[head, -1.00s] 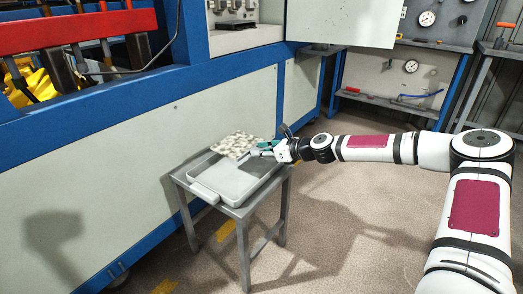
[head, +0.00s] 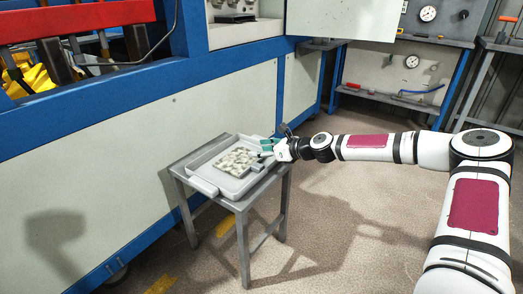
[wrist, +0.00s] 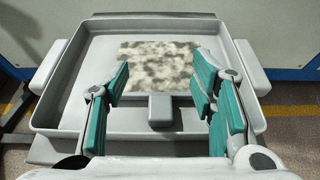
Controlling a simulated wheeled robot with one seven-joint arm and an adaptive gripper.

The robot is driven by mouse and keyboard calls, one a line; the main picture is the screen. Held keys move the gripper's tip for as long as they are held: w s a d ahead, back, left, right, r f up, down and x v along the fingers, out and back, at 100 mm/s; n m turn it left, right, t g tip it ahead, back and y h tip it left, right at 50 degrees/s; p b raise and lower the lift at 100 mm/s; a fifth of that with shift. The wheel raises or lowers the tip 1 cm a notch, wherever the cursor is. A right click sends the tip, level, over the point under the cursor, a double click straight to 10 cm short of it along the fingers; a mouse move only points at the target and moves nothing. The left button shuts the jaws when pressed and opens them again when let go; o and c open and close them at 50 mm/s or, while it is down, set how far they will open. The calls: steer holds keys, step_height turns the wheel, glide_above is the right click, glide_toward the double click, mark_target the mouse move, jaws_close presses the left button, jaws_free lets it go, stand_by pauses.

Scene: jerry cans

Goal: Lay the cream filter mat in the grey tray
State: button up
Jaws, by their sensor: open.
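The cream, grey-mottled filter mat (head: 236,161) lies flat inside the grey tray (head: 232,187), within its raised walls. In the wrist view the mat (wrist: 158,58) is towards the tray's far wall, with bare tray floor (wrist: 78,75) on its left. A small grey grip block (wrist: 160,109) projects from its near edge. My gripper (head: 268,147) is over the tray's right side. In the wrist view its teal fingers (wrist: 161,80) are spread on either side of the block, with clear gaps to it.
The tray stands on a small grey metal table (head: 243,225) beside a large white and blue machine (head: 130,150). A tool bench (head: 400,95) with gauges stands at the back. Open floor lies right of the table.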

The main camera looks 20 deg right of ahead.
steer(key=v, duration=1.2)
steer(key=shift+f, duration=0.1)
